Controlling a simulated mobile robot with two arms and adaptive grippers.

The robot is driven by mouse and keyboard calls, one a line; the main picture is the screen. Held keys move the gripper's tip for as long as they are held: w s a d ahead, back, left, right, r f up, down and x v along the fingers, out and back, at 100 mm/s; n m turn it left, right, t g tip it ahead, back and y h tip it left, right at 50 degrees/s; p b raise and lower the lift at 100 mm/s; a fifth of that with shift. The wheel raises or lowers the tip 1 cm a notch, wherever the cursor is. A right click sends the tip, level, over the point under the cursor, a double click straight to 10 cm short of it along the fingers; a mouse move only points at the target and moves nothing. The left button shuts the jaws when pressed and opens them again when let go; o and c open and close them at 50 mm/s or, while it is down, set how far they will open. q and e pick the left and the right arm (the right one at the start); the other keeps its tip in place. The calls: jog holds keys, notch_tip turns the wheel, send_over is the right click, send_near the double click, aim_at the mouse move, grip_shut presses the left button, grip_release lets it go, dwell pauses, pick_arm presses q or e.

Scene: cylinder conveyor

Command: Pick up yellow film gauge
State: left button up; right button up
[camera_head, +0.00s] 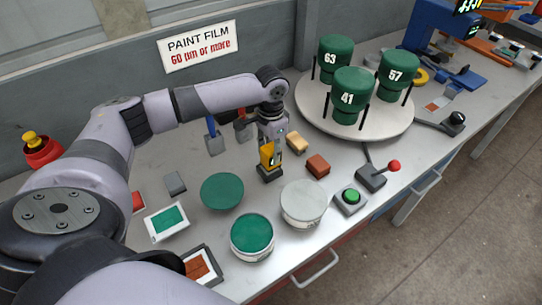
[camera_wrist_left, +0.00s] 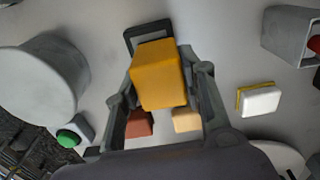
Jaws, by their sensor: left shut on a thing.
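The yellow film gauge (camera_head: 267,156) stands upright near the middle of the table in the head view. My left gripper (camera_head: 271,142) comes down on it from above and is shut on it. In the left wrist view, the yellow gauge (camera_wrist_left: 160,76) fills the space between the two fingers. A dark holder (camera_head: 270,175) is directly below the gauge, and its frame also shows behind the gauge in the wrist view (camera_wrist_left: 131,40). I cannot tell whether the gauge still touches the holder. My right gripper is not in view.
A tan block (camera_head: 296,142) and a brown block (camera_head: 317,166) lie just right of the gauge. A white-lidded can (camera_head: 303,203), an open green can (camera_head: 252,236) and a green disc (camera_head: 222,190) are in front. A turntable (camera_head: 385,128) with numbered green bottles stands behind right.

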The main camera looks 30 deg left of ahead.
aim_at(271, 148)
pick_arm(q)
jog(key=shift+c, duration=0.9)
jog(key=shift+r, duration=0.1)
jog(key=shift+w+r, duration=0.1)
jog(key=shift+r, duration=0.15)
notch_tip(271, 148, up, 19)
jog(key=b, duration=0.1)
jog(key=shift+r, duration=0.2)
